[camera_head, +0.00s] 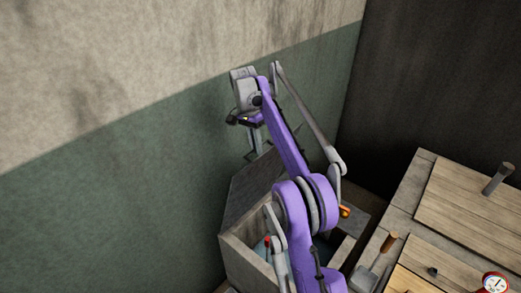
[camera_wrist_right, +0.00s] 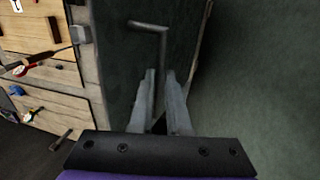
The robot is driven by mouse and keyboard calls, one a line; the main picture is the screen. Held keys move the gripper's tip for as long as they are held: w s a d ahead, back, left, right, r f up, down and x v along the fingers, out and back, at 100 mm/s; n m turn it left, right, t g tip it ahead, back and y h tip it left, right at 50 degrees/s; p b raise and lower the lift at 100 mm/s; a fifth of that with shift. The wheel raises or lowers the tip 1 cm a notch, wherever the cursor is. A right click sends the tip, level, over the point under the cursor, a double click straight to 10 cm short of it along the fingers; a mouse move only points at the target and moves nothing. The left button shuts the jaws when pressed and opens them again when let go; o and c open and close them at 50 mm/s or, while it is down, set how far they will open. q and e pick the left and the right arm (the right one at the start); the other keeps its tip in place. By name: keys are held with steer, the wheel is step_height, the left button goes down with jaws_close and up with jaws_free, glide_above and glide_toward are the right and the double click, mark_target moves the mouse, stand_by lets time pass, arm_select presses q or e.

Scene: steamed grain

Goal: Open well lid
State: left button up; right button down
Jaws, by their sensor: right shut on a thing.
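The well (camera_head: 235,262) is a pale box against the green wall, low in the middle of the head view and partly hidden by my right arm. Its dark lid (camera_head: 246,190) stands raised at a steep tilt, and part of the opening shows. My right gripper (camera_head: 254,152) is at the lid's upper edge. In the wrist view, the right gripper's fingers (camera_wrist_right: 161,74) are closed around the lower end of a bent metal handle (camera_wrist_right: 150,27) on the dark lid (camera_wrist_right: 118,70). My left gripper is not in view.
A wooden-topped counter (camera_head: 470,207) with a metal post (camera_head: 497,178) and a red-rimmed gauge (camera_head: 494,283) stands at right. The green wall (camera_head: 130,190) is close behind the lid. A small red-tipped item (camera_head: 267,241) shows by the well opening.

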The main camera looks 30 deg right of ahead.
steer(key=shift+w+a, duration=0.1)
steer(key=shift+w, duration=0.2)
steer(key=c, duration=0.9)
jaws_free()
steer(key=shift+r, duration=0.1)
